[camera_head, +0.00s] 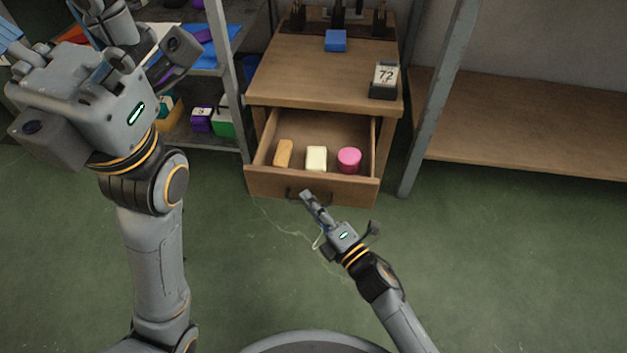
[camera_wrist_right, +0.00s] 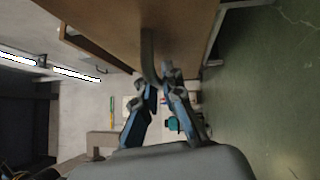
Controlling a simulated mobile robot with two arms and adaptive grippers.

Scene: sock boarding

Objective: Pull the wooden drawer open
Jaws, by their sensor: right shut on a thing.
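The wooden drawer (camera_head: 345,190) in the cabinet (camera_head: 325,75) is pulled out, its inside showing in the head view. A bar of tan soap-like shape (camera_head: 284,153), a cream block (camera_head: 316,158) and a pink round item (camera_head: 349,159) lie in it. My right gripper (camera_head: 305,196) is at the drawer front. In the right wrist view its fingers (camera_wrist_right: 163,85) are shut on the drawer handle (camera_wrist_right: 148,52). My left gripper (camera_head: 85,95) is raised at the upper left, away from the drawer; its fingertips are partly cut off by the frame edge.
A blue block (camera_head: 336,40) and a stand with a card reading 72 (camera_head: 384,80) are on the cabinet top. Metal shelf posts (camera_head: 437,100) flank the cabinet. A low wooden shelf (camera_head: 520,125) is at the right. The green floor (camera_head: 500,260) in front is clear.

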